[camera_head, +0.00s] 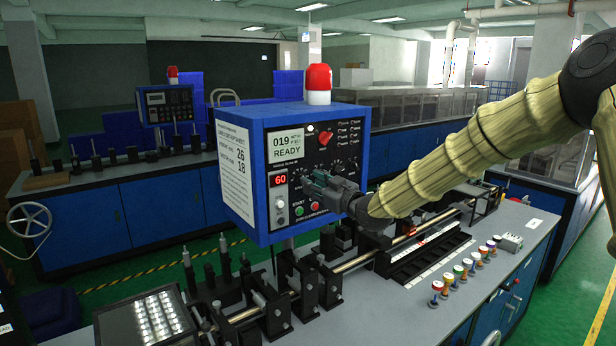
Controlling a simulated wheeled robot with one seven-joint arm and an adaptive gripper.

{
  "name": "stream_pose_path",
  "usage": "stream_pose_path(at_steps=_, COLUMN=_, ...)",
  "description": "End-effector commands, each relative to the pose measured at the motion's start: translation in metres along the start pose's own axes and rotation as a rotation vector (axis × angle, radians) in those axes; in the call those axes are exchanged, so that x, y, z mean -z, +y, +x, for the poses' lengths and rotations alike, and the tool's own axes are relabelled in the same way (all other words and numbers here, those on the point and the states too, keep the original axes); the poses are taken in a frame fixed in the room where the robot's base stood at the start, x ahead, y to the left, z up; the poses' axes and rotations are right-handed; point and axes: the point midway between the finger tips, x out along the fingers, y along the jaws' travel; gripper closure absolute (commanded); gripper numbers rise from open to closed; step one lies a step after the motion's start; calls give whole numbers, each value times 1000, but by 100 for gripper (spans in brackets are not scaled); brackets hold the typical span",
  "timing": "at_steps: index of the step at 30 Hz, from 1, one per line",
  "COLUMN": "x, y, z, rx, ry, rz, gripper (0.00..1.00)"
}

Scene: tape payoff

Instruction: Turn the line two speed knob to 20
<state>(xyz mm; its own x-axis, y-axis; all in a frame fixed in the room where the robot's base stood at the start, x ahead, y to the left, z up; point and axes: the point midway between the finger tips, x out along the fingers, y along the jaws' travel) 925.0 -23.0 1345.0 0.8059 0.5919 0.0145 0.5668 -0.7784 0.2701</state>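A blue control box (242,135) with a black front panel stands close by. Its screen (286,145) reads 019 READY, and a small red display (280,180) reads 60. Below that display is a small light knob or switch (281,203). A row of small dials runs across the panel's middle, partly behind my gripper. I cannot read which control is the line two speed knob. My gripper (311,184) is in front of the lower panel, its fingers towards the panel's left part. It hides part of the panel; contact and finger opening are unclear.
A red beacon (318,82) tops the box, and a red knob (325,137) sits on its upper panel. Start and red buttons (314,206) lie low. Black fixtures and a rail (352,263) fill the bench below. Several coloured spools (460,271) stand right. A second control box (167,105) stands behind.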

Motion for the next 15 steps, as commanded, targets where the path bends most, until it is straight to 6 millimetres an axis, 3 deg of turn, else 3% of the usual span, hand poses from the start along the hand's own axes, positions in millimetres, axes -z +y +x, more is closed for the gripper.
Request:
stream_pose_path(at_steps=6, x=-7, y=3, z=30, rx=-1, ry=-7, rz=5, gripper=68)
stream_pose_path(at_steps=15, x=-3, y=3, z=37, rx=-4, ry=-2, rz=2, gripper=68)
